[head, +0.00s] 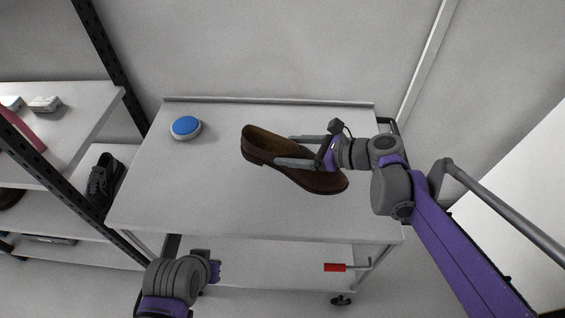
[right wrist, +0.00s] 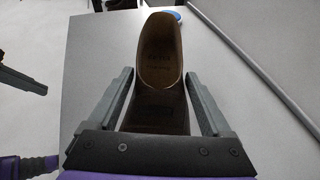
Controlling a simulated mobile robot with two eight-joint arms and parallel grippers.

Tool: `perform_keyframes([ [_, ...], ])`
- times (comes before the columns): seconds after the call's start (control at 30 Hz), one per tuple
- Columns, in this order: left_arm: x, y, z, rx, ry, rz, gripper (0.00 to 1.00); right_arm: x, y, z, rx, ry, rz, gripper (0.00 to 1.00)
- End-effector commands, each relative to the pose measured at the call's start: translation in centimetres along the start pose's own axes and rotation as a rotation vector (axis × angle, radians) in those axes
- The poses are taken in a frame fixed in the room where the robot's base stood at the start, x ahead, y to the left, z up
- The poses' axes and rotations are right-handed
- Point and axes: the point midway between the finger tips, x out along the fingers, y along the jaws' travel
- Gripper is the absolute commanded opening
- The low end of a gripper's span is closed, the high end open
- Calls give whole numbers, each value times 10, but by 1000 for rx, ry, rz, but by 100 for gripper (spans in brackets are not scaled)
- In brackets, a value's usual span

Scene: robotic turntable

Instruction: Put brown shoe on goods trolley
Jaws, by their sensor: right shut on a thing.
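The brown shoe (head: 262,152) is over the top of the goods trolley (head: 200,195), its open heel end to the left and its toe to the right. I cannot tell whether its sole touches the trolley top. My right gripper (head: 283,150) is shut on the shoe, with one finger along each side. In the right wrist view the shoe (right wrist: 160,60) stands between the two fingers of the right gripper (right wrist: 160,85), its opening showing. My left gripper (head: 214,270) is low in front of the trolley, away from the shoe; its fingers are not clearly visible.
A round blue-topped button (head: 186,126) is at the trolley's back left. A shelf rack (head: 75,150) with a dark shoe (head: 103,182) stands to the left. A red-handled lever (head: 335,267) is low at the trolley's front. The trolley top's left and front are clear.

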Motion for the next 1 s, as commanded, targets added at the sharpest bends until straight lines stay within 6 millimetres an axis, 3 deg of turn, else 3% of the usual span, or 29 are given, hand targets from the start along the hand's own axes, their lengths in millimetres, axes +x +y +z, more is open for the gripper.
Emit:
perform_keyframes([
  [0.43,8,0,4,0,-3,0,0,20,0,-46,1,-1,1,0],
  [0.8,10,0,5,0,-3,0,0,22,0,-51,1,-1,1,0],
  [0.83,10,0,5,0,-3,0,0,22,0,-52,0,0,0,87],
  [0.9,9,0,5,0,-3,0,0,21,0,-51,0,0,0,100],
  [1.0,9,0,5,0,-3,0,0,21,0,-51,0,0,0,100],
])
